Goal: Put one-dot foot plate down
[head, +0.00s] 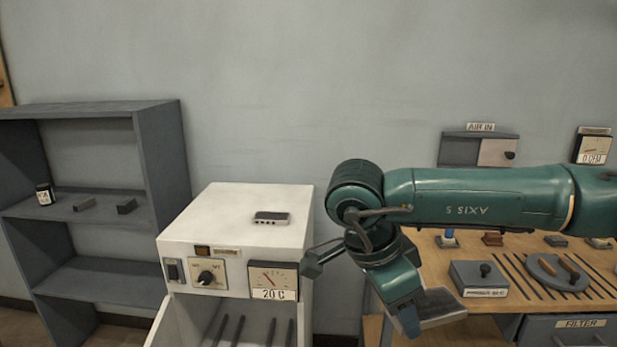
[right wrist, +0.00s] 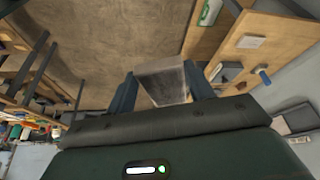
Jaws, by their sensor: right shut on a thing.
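My right gripper (head: 422,312) hangs in front of the left end of the wooden workbench, pointing down. It is shut on a flat grey plate (head: 442,309), which I take to be the foot plate. The right wrist view shows the plate (right wrist: 163,80) between the two fingers, above what looks like brown floor. I see no dot on the plate's visible faces. The plate looks clear of any surface. My left gripper is in neither view.
A white cabinet (head: 205,230) with a dial and gauge stands left of the arm; a small dark block (head: 272,218) lies on top. A grey shelf (head: 155,150) stands further left. The workbench (head: 445,262) holds a grey box (head: 479,279) and a round tray (head: 556,272).

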